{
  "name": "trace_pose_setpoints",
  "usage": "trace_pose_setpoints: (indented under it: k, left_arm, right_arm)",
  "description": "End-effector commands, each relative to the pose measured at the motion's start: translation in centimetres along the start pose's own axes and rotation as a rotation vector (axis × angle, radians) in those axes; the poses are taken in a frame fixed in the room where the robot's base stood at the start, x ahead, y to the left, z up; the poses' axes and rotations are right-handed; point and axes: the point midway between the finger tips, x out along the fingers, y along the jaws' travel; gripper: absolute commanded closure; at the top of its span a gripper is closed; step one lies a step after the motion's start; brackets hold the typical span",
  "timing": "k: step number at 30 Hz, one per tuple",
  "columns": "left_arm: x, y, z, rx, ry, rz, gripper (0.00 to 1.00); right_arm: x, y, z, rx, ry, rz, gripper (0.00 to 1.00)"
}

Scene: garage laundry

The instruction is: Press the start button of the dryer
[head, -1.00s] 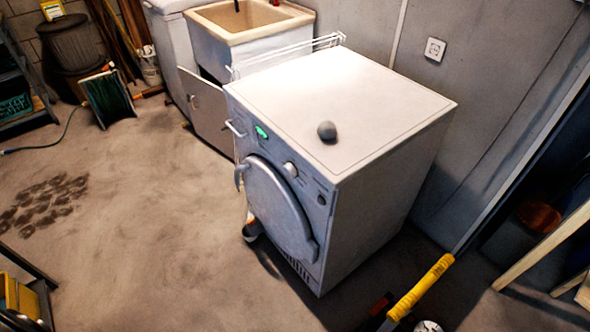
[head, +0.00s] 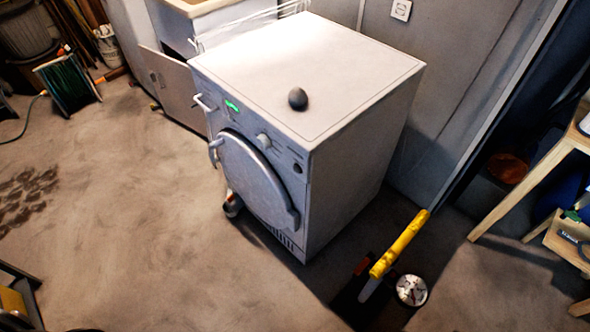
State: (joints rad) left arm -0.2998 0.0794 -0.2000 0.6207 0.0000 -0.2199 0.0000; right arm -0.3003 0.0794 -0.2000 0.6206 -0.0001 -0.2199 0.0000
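The white dryer (head: 345,75) stands in the middle of the head view, turned so that its front faces the lower left. Its front panel has a lit green display (head: 232,105), a round pale knob (head: 263,141) and a small dark round button (head: 297,169) near the right corner. I cannot read any labels, so I cannot tell which control is the start button. The round door (head: 255,180) looks closed. Neither of my grippers is in view.
A dark grey stone-like object (head: 298,99) lies on the dryer top. A wooden stand (head: 530,195) is at the right edge.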

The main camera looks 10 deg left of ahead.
Motion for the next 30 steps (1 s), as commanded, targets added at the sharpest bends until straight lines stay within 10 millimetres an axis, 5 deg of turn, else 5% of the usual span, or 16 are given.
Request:
trace_pose_setpoints:
  k: [3, 30]
  left_arm:
    - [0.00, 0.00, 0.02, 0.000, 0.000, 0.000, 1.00]
    - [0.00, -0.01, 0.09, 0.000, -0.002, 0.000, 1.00]
  right_arm:
    - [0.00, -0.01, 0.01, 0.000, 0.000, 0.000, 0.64]
    - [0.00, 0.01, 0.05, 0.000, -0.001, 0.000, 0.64]
